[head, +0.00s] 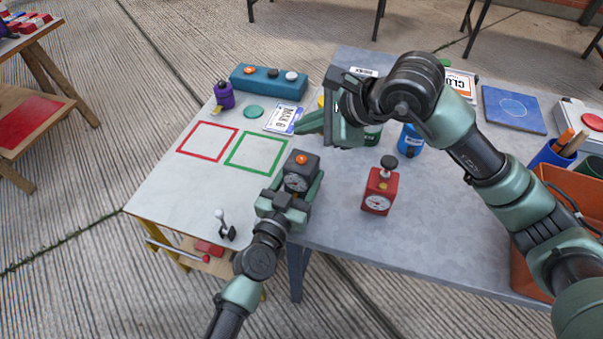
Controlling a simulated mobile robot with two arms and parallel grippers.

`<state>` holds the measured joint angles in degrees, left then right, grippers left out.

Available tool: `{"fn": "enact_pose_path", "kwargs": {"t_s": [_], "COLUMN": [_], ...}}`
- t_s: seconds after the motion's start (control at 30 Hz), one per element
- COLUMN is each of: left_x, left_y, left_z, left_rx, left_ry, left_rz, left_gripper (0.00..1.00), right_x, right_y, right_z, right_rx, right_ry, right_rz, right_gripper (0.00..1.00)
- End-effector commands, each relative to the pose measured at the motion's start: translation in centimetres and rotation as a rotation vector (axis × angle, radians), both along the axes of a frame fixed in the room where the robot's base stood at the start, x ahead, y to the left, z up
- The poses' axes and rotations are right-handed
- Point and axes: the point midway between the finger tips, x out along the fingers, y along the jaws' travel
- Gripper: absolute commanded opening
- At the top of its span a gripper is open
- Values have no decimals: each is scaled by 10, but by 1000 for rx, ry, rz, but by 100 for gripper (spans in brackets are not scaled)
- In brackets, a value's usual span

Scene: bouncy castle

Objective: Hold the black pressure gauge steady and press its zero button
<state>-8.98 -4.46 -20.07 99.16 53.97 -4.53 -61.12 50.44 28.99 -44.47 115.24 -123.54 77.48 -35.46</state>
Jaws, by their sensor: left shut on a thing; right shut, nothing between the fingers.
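The black pressure gauge (299,172) stands near the table's front edge, with a white dial facing front and an orange button (301,159) on top. My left gripper (292,198) is shut on the gauge from the front, with its fingers along the sides. My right gripper (312,124) is shut and empty. It appears above the table, behind and slightly right of the gauge in the picture, apart from the orange button. A red gauge (379,190) with a black knob on top stands to the right.
Red (207,141) and green (255,152) square outlines lie left. A teal button box (269,82), purple bottle (224,95) and label card (283,118) are behind. A blue container (411,138) stands near my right arm. An orange bin (560,195) is far right.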

Motion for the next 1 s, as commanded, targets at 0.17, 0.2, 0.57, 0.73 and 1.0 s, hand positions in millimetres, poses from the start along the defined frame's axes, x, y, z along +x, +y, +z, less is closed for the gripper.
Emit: {"fn": "enact_pose_path", "kwargs": {"t_s": [0.17,0.2,0.57,0.73,1.0], "left_x": [0,0,-3,-26,-79], "left_y": [0,0,2,11,33], "left_z": [0,0,-1,-1,-2], "left_rx": [0,0,0,3,3], "left_ry": [0,0,1,2,3], "left_rz": [0,0,0,-2,-2], "left_gripper": [82,85,85,85,85], "right_x": [0,0,0,0,0], "right_y": [0,0,0,0,0], "right_z": [0,0,0,0,0], "right_rx": [0,0,0,0,0], "right_ry": [0,0,0,0,0], "right_rz": [0,0,0,0,0], "right_gripper": [0,0,0,0,0]}}
